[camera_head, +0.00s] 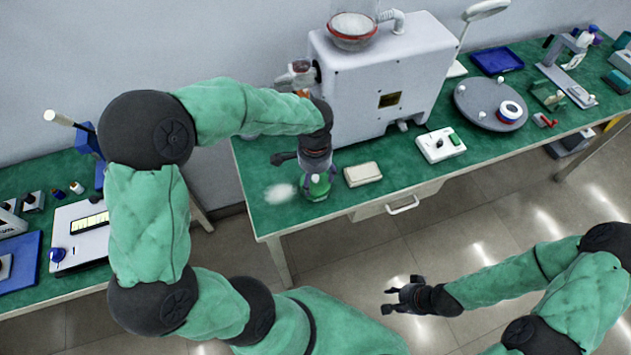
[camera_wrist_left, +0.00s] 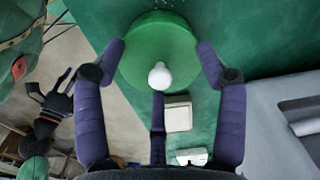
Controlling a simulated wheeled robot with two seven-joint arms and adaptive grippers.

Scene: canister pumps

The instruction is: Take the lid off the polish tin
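A green round tin (camera_head: 318,187) stands upright near the table's front left edge; I take it to be the polish tin. In the left wrist view its green lid (camera_wrist_left: 150,45) is seen from above, with a white round knob (camera_wrist_left: 160,75). My left gripper (camera_head: 318,178) points down over the tin. In the wrist view its dark fingers (camera_wrist_left: 160,60) stand around the lid, right at its rim; whether they press on it cannot be told. The lid appears seated on the tin. My right gripper (camera_head: 392,297) is open and empty, over the floor away from the table.
A pale box (camera_head: 363,174) lies close to the tin's right; a white switch box (camera_head: 440,145) sits further right. The large grey machine (camera_head: 385,75) stands behind. A whitish powder patch (camera_head: 280,193) lies left of the tin. The table's front edge is close by.

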